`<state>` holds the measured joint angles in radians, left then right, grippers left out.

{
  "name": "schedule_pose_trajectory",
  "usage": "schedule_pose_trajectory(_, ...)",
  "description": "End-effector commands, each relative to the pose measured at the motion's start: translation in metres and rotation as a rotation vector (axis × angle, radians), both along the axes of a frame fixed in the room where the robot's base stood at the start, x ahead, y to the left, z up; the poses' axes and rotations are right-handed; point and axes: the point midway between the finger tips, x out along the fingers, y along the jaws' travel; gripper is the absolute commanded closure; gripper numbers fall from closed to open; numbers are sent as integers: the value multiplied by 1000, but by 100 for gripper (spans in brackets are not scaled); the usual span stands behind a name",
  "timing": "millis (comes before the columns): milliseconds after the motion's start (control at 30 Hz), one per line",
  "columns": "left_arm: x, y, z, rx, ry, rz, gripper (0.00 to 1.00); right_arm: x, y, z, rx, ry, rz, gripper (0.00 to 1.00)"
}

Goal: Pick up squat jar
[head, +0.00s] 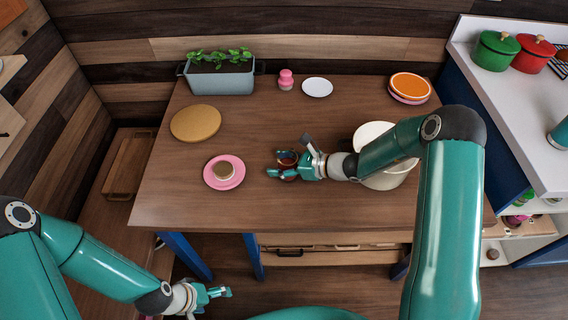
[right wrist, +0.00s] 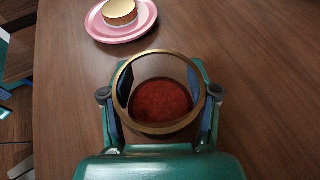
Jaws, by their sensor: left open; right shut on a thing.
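The squat jar (head: 288,157) is on or just above the middle of the table; I cannot tell whether it touches. In the right wrist view it shows a gold rim (right wrist: 123,76) and a dark red inside. My right gripper (head: 287,165) is shut on it, with one finger on each side of its wall, and also shows in the right wrist view (right wrist: 160,103). My left gripper (head: 222,292) is open and empty, low in front of the table. The far side of the jar is partly hidden by the fingers.
A pink plate (head: 211,183) with a small gold-topped round item (head: 224,170) is left of the jar. A cream pot (head: 374,129) stands close on the right, partly behind my arm. A round tan board (head: 196,122), planter (head: 220,80), pink bottle (head: 286,80) and white plate (head: 317,87) lie further back.

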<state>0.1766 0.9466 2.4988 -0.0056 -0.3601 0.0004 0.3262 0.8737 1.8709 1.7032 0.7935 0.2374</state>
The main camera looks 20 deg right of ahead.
Motion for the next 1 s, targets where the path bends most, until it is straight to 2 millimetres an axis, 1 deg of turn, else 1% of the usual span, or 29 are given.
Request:
schedule_pose_trajectory(167, 0, 0, -1, 0, 0, 0, 18, 1, 0, 18, -1, -6, 0, 92)
schedule_pose_trajectory(267, 0, 0, -2, 0, 0, 0, 18, 1, 0, 36, -2, -9, 0, 92)
schedule_pose_trajectory(367, 0, 0, -3, 0, 0, 0, 18, 1, -1, 63, -2, -12, 0, 92)
schedule_pose_trajectory(400, 0, 0, -3, 0, 0, 0, 18, 1, 0, 75, -2, -13, 1, 92)
schedule_pose_trajectory(600, 0, 0, -1, 0, 0, 0, 18, 1, 0, 132, -1, -11, 0, 92)
schedule_pose_trajectory(700, 0, 0, 1, 0, 0, 0, 18, 1, 0, 155, -1, -9, -1, 92)
schedule_pose_trajectory(833, 0, 0, 3, 0, 0, 0, 18, 1, -1, 178, 0, -7, -2, 92)
schedule_pose_trajectory(900, 0, 0, 4, 0, 0, 0, 18, 1, 0, 187, -1, -6, -1, 92)
schedule_pose_trajectory(1000, 0, 0, 4, 0, 0, 0, 18, 1, 0, 194, 0, -5, -1, 92)
